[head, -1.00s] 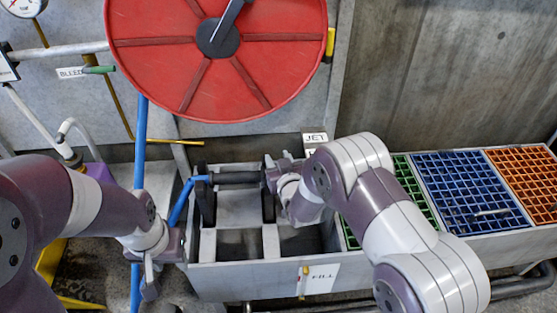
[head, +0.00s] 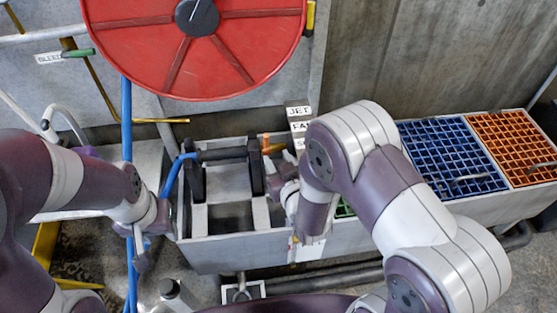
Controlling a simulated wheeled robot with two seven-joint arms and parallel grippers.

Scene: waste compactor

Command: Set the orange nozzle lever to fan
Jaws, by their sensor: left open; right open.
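The orange nozzle lever (head: 266,140) stands up at the right end of the dark nozzle bar (head: 222,154), above the grey trough. Its brass-coloured nozzle end (head: 274,149) shows beside it. Stacked JET (head: 300,111) and FAN (head: 299,126) labels are to the right of the lever, with a third label below partly hidden by my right arm. My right gripper (head: 279,172) is open, just below and right of the lever; its fingertips are hard to make out, and I cannot tell whether it touches anything. My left gripper (head: 142,252) is open beside the blue hose (head: 130,262).
A large red hose reel (head: 238,60) hangs above the nozzle. The grey trough (head: 225,253) lies under it, with blue (head: 452,158) and orange (head: 514,147) grates to the right. A green-handled BLEED valve (head: 78,53) is at upper left.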

